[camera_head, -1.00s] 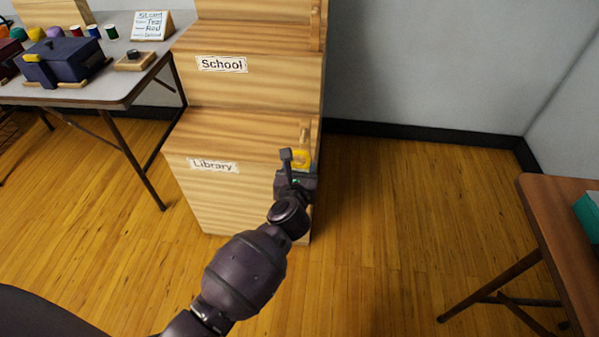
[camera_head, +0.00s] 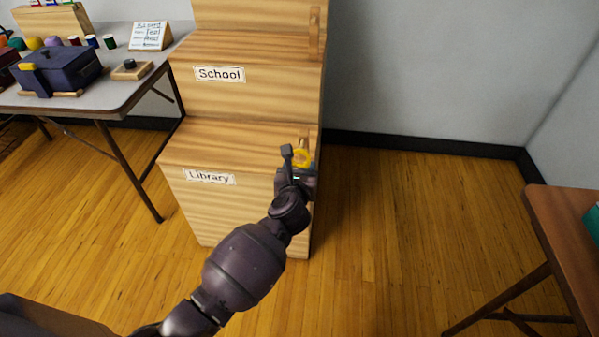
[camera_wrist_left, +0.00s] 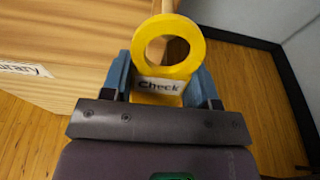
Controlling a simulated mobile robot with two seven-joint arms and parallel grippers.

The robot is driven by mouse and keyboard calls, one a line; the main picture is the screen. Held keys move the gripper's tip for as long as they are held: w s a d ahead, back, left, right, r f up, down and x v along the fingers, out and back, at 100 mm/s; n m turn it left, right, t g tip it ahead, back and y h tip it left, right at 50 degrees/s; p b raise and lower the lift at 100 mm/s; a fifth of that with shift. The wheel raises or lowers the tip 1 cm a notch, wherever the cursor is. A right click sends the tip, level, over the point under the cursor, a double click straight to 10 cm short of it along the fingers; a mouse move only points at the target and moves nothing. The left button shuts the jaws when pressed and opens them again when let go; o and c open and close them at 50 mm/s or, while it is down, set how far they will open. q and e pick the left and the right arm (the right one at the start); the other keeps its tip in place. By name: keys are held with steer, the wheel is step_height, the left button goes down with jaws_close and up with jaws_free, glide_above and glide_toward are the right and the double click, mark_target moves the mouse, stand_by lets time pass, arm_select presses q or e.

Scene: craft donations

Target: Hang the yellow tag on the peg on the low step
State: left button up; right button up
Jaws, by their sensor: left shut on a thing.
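The yellow tag (camera_head: 303,158) has a ring at its top and a label reading "Check" in the left wrist view (camera_wrist_left: 168,84). My left gripper (camera_head: 300,164) is shut on the tag's lower part, with one blue-grey finger on each side in the wrist view (camera_wrist_left: 160,92). The wooden peg (camera_head: 304,142) stands at the right end of the low step (camera_head: 235,143), which is labelled "Library". The ring is right at the peg. In the wrist view the peg (camera_wrist_left: 168,6) shows beyond the ring; I cannot tell whether it passes through. My right gripper is out of view.
The higher "School" step (camera_head: 245,47) rises behind the low step, with its own peg (camera_head: 316,32) at the right. A grey table (camera_head: 112,97) with boxes and spools stands left. A brown table (camera_head: 560,225) is at right. Floor between is clear.

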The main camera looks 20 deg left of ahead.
arm_select(q)
steer(key=shift+x, duration=0.9)
steer(key=shift+b+x, duration=0.5)
steer(key=shift+x, duration=0.3)
steer(key=shift+w+a+f, duration=0.1)
steer(key=shift+w+a, duration=0.1)
steer(key=shift+w, duration=0.5)
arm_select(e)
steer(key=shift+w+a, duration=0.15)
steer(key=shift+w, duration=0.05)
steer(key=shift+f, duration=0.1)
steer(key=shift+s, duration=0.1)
arm_select(q)
steer(key=o, duration=1)
steer(key=shift+s, duration=0.1)
